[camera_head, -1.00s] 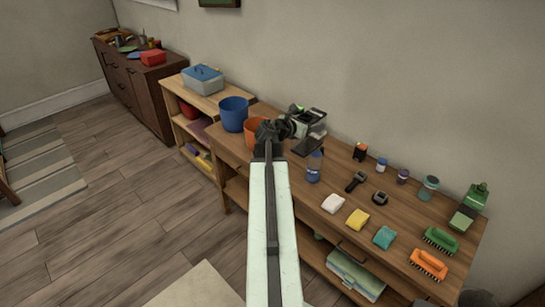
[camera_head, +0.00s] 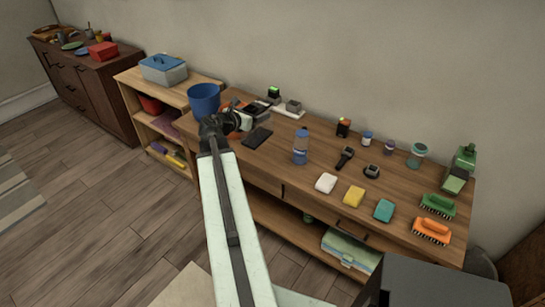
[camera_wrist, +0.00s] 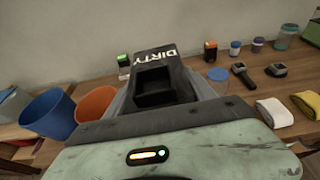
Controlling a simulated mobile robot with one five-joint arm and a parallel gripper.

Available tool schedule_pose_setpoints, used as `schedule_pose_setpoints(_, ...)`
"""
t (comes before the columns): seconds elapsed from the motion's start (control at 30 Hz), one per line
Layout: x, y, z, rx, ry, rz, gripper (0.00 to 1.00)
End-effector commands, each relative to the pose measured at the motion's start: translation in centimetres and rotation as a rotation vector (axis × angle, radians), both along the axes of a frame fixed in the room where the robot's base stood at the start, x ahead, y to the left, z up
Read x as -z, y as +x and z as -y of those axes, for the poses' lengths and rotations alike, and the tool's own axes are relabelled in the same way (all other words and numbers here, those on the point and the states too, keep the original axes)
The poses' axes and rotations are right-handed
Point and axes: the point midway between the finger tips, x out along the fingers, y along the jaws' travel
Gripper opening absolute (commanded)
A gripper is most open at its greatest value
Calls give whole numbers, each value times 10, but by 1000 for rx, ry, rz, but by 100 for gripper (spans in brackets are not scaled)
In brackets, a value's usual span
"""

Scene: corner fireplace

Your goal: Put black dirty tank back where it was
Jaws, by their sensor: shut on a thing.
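My gripper (camera_head: 238,120) is shut on the black dirty tank (camera_head: 259,114), above the left part of the wooden table. In the wrist view the tank (camera_wrist: 172,62) shows white "DIRTY" lettering and a square recess facing me. My gripper hides its lower part. A dark flat shape (camera_head: 257,137) shows just in front of the tank; I cannot tell if it is part of it. Behind and right of the tank, a white base with a grey block (camera_head: 292,107) sits near the wall, beside a small black and green item (camera_head: 274,93).
A blue bucket (camera_head: 204,99) and a partly hidden orange bucket (camera_wrist: 97,103) stand to the left. Sponges, brushes and jars cover the right of the table (camera_head: 322,211).

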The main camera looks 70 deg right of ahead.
Motion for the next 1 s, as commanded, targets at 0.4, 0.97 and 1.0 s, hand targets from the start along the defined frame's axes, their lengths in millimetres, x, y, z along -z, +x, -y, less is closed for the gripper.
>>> schedule_pose_setpoints(0.4, 83, 22, -36, 20, -2, -1, 9)
schedule_pose_setpoints(0.97, 95, -12, 100, 23, -3, -1, 9)
schedule_pose_setpoints(1.0, 96, -14, 107, 24, -2, -2, 9)
